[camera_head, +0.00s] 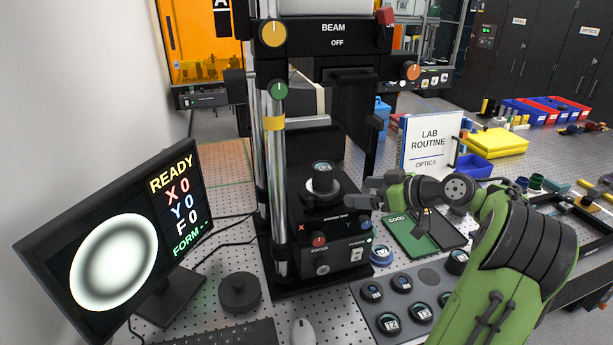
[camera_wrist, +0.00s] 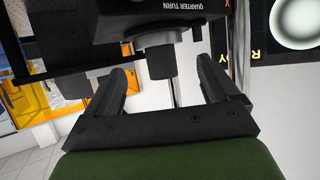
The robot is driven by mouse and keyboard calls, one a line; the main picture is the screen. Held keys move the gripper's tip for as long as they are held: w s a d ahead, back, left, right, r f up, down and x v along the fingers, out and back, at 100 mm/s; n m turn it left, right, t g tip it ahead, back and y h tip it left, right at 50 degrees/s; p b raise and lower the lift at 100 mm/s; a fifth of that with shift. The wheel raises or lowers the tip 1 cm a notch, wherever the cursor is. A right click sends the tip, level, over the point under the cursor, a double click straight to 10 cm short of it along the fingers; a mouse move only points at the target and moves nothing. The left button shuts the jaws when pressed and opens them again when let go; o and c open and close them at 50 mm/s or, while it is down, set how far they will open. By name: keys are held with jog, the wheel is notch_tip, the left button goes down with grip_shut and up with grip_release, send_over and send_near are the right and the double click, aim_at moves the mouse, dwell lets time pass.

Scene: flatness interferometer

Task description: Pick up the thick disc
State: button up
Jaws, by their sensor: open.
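A dark disc (camera_head: 322,172) with a pale label sits on the round stage (camera_head: 322,190) of the interferometer. Several more labelled discs lie in a grey rack (camera_head: 362,310) at the front, one of them here (camera_head: 389,320). I cannot tell by thickness which is the thick disc. My gripper (camera_head: 368,192) is open and empty, just right of the stage, its fingers pointing left.
The chrome column (camera_head: 279,190) stands left of the stage. A green tray (camera_head: 397,225) marked GOOD and a blue-rimmed round piece (camera_head: 381,255) lie right of the base. A LAB ROUTINE board (camera_head: 430,145) stands behind my arm. A monitor (camera_head: 115,240) reads READY at left.

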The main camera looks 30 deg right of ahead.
aim_at(332, 173)
jog(key=w+a, duration=0.1)
jog(key=w, duration=0.3)
jog(key=w+a+p, duration=0.1)
jog(key=w, duration=0.3)
jog(key=w+a, duration=0.1)
jog(key=w, duration=0.3)
jog(key=shift+w+a+f, duration=0.2)
jog(key=shift+a+f, duration=0.05)
jog(key=shift+a, duration=0.15)
jog(key=shift+s, duration=0.2)
jog(key=shift+c, duration=0.3)
jog(key=c, duration=1.2)
